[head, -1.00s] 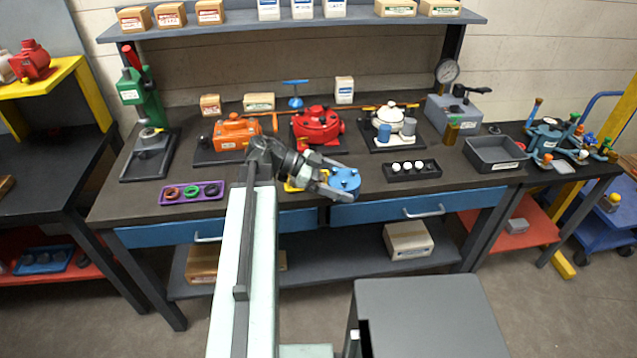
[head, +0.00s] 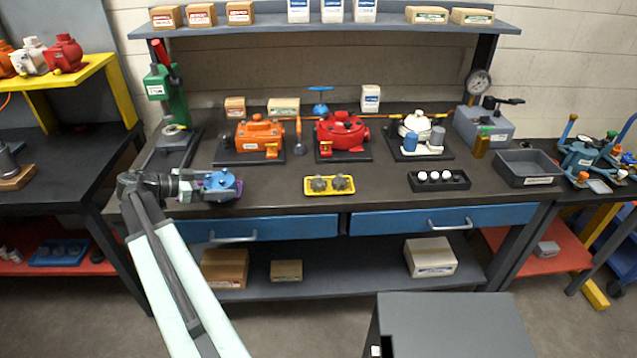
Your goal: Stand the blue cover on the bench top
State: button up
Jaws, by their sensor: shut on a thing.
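The blue cover (head: 218,183) is a round blue piece with small studs on top. My gripper (head: 203,185) is shut on it at the left front of the bench. The cover hangs over the purple tray, of which only an edge (head: 239,190) shows behind it. Whether the cover touches anything below cannot be told. The dark bench top (head: 275,185) is bare to the right of the cover.
A yellow tray (head: 330,193) and a black tray with white balls (head: 440,187) lie along the front. Orange (head: 258,140), red (head: 342,132) and white (head: 415,128) motors stand behind. A green press (head: 170,95) stands at back left.

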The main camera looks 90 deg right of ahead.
jog(key=b, duration=0.1)
send_over(269, 190)
jog(key=shift+w+a+f, duration=0.2)
jog(key=shift+f, duration=0.5)
jog(key=f+b, duration=0.4)
jog(key=shift+s+d, duration=0.15)
jog(key=shift+s, duration=0.05)
jog(key=shift+r, duration=0.25)
jog(key=shift+f, duration=0.15)
jog(key=o, duration=1.6)
